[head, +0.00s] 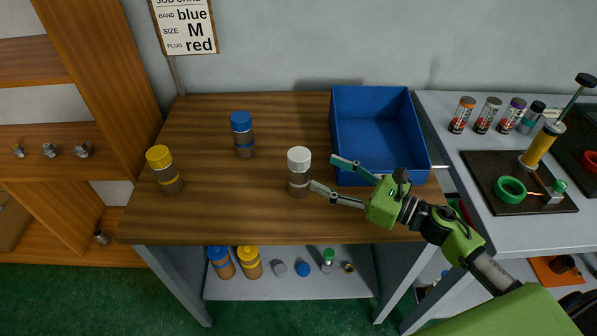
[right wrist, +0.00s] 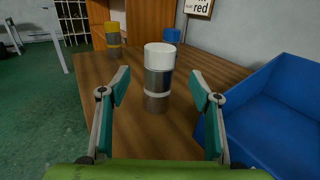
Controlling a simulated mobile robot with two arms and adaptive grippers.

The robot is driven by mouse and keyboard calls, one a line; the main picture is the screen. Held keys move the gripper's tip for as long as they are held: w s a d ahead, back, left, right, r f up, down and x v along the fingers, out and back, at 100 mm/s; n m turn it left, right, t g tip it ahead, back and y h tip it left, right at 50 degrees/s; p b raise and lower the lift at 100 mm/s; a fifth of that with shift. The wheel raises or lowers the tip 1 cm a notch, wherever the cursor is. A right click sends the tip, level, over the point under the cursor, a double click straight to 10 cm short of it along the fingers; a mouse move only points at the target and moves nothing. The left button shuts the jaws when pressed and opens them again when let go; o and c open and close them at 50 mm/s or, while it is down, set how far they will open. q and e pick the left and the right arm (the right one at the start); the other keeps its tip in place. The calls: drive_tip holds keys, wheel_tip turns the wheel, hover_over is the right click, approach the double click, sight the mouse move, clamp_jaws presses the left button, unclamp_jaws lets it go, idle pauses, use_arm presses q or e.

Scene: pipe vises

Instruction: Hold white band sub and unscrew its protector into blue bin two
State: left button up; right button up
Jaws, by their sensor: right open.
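The white band sub (head: 298,183) stands upright on the wooden table, a grey-brown cylinder with a white band. Its white protector (head: 299,157) sits on its top; the sub also shows in the right wrist view (right wrist: 157,82), in front of and between the fingers. My right gripper (head: 324,173) is open and empty, to the right of the sub, fingers pointing at it. I cannot tell whether a fingertip touches it. A blue bin (head: 335,125) stands at the table's right, behind the gripper, and looks empty; no number shows on it. My left gripper is not in view.
A blue-capped cylinder (head: 242,135) and a yellow-capped one (head: 165,170) stand on the table to the left. Bare table (head: 220,210) lies in front. A shelf below holds caps and bottles. A side bench (head: 480,215) on the right carries tubes and tools.

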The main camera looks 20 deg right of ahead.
sight(309, 165)
drive_tip(key=x, duration=0.3)
drive_tip(key=shift+w+p, duration=0.1)
drive_tip(key=shift+p, duration=0.25)
drive_tip(key=shift+w+a+r+p, duration=0.2)
drive_tip(key=shift+w+a+p, duration=0.15)
drive_tip(key=shift+a, duration=0.05)
drive_tip(key=p+x, duration=0.1)
drive_tip(key=x, duration=0.2)
drive_tip(key=shift+w+a+f+p, duration=0.15)
drive_tip(key=shift+w+p, duration=0.1)
drive_tip(key=shift+p, duration=0.15)
drive_tip(key=shift+w+a+f, duration=0.1)
drive_tip(key=shift+w+a, duration=0.25)
drive_tip(key=shift+s, duration=0.1)
clamp_jaws()
